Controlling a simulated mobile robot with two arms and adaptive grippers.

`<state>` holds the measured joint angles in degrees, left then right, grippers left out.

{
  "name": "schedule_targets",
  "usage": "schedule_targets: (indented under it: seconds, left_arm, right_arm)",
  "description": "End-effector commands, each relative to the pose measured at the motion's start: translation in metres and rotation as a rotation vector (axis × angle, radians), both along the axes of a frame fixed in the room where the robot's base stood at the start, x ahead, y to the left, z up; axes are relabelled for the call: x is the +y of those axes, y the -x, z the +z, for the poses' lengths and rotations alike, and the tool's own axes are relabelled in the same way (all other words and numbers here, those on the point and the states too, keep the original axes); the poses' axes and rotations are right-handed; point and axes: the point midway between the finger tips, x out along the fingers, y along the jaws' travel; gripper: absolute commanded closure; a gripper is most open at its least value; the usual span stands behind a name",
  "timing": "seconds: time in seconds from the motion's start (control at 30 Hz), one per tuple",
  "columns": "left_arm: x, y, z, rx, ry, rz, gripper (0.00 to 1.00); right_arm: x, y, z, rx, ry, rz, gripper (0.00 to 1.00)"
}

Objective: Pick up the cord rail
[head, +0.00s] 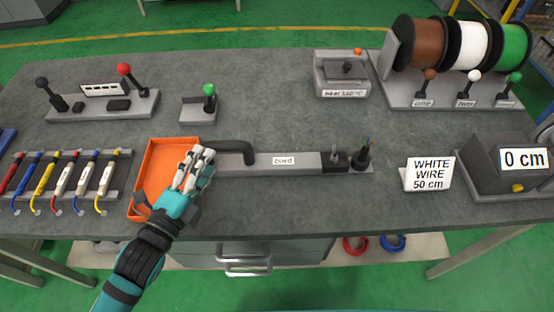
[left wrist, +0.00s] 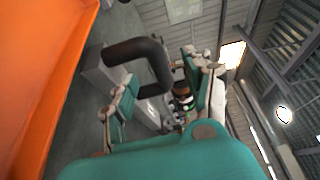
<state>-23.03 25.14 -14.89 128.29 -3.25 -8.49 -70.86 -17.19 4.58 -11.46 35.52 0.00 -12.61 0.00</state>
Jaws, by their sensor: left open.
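The cord rail (head: 290,163) is a long grey bar with a "cord" label, lying on the workbench right of the orange tray. A black curved handle (head: 238,149) rises at its left end; the handle also shows in the left wrist view (left wrist: 144,58). My left gripper (head: 196,165) is over the right side of the orange tray (head: 152,170), just left of the handle. In the left wrist view its fingers (left wrist: 160,92) are apart, with the handle just beyond them; I cannot tell whether they touch it. My right gripper is not in view.
A "WHITE WIRE 50 cm" sign (head: 430,174) and a grey "0 cm" device (head: 495,165) are at the right. Wire spools (head: 462,45) stand at the back right. The bench middle behind the rail is clear.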

Motion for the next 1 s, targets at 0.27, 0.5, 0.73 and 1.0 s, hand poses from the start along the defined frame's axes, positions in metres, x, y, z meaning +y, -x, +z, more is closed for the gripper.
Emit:
schedule_targets:
  seconds: [0.27, 0.5, 0.73, 1.0]
  left_arm:
    - [-0.011, -0.02, 0.0, 0.0, 0.002, 0.0, 0.48]
    - [-0.028, -0.05, -0.002, 0.001, 0.004, -0.001, 0.48]
    - [-0.031, -0.058, -0.003, 0.002, 0.001, -0.002, 0.48]
    - [-0.031, -0.057, -0.003, 0.002, 0.002, -0.002, 0.69]
  right_arm:
    - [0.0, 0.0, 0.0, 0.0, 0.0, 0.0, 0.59]
    - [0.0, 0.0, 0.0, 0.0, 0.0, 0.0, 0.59]
    - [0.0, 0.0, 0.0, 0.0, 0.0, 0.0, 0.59]
    - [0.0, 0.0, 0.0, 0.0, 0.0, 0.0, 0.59]
